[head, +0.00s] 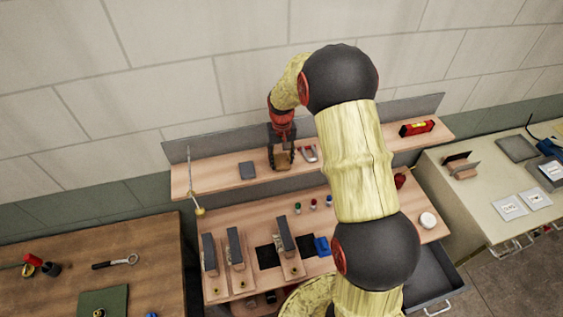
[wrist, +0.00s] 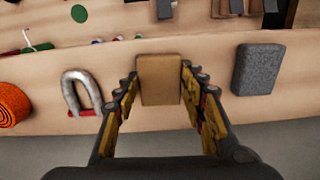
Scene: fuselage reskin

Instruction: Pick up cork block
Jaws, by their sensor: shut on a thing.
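The cork block (wrist: 160,80) is a tan rectangular piece between the two fingers of my gripper (wrist: 159,84) in the wrist view. My gripper is shut on it, with a finger against each side. In the head view my gripper (head: 281,158) is over the upper wooden shelf, and the cork block (head: 283,160) shows between its fingers. I cannot tell whether the block touches the shelf or is just above it.
On the upper shelf (head: 220,178), a grey block (head: 247,170) lies left of my gripper and a horseshoe magnet (head: 309,153) lies right. A lower bench holds clamped grey blocks and small bottles. A back panel stands close behind the shelf.

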